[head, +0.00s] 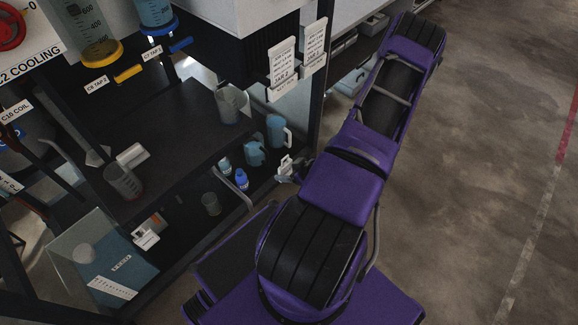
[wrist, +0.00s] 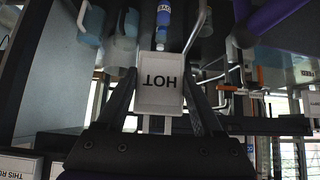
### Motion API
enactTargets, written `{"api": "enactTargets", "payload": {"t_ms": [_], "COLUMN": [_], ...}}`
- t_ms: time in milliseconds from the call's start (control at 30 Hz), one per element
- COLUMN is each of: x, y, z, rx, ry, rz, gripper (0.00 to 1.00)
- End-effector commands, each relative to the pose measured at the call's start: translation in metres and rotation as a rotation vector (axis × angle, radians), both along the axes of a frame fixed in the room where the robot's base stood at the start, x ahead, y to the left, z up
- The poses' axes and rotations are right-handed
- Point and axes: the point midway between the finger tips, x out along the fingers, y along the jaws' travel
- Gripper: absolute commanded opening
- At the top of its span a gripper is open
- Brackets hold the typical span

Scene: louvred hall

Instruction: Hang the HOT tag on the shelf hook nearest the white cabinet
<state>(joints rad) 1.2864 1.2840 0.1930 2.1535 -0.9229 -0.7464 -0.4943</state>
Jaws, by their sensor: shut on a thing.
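The HOT tag (wrist: 160,92) is a small white plate with black lettering, upside down in the wrist view. My gripper (wrist: 161,108) is shut on it, with one dark finger on each side. In the head view my gripper (head: 291,173) is partly hidden by my arm, beside the open front of the dark shelf unit (head: 150,105). The tag's lettering cannot be read there. Pale wire hooks (wrist: 201,22) show beyond the tag in the wrist view. I cannot tell which is nearest the white cabinet, and I cannot clearly identify that cabinet.
A clear beaker (head: 232,104) stands above. Two printed cards (head: 282,65) hang at the dark post. Open concrete floor (head: 490,140) lies to the right.

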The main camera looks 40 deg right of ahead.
Motion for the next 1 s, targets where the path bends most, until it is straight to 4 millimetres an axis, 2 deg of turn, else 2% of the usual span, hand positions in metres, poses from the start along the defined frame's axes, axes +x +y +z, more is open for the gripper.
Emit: {"api": "enactTargets", "payload": {"t_ms": [233, 700, 1000], "x": [0.012, 0.07, 0.083], "y": [0.002, 0.006, 0.007], "z": [0.0, -0.001, 0.0], "rx": [-0.002, -0.003, -0.001], "ry": [-0.002, -0.001, -0.001], "rz": [0.002, 0.004, 0.002], "gripper": [0.0, 0.0, 0.0]}}
